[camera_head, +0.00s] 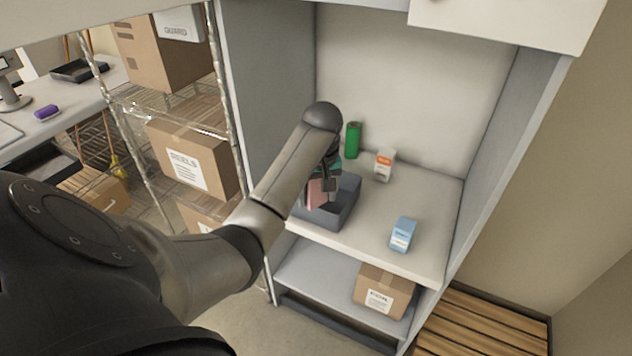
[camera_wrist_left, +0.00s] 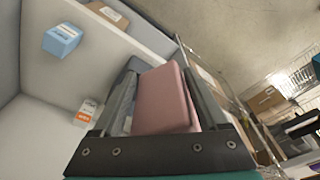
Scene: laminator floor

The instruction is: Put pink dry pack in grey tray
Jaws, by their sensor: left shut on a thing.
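The pink dry pack (camera_head: 317,192) is held in my left gripper (camera_head: 328,184), which is shut on it. In the left wrist view the pink pack (camera_wrist_left: 164,100) sits between the two dark fingers of the gripper (camera_wrist_left: 165,95). The grey tray (camera_head: 343,210) stands on the shelf at its left front. In the head view the pack is over the tray, and its lower end overlaps the tray opening. I cannot tell whether it touches the tray floor. My arm hides part of the tray's left side. My right gripper is in neither view.
A cardboard box (camera_head: 383,291) is on the lower shelf. A wire rack with cartons (camera_head: 193,158) is at left.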

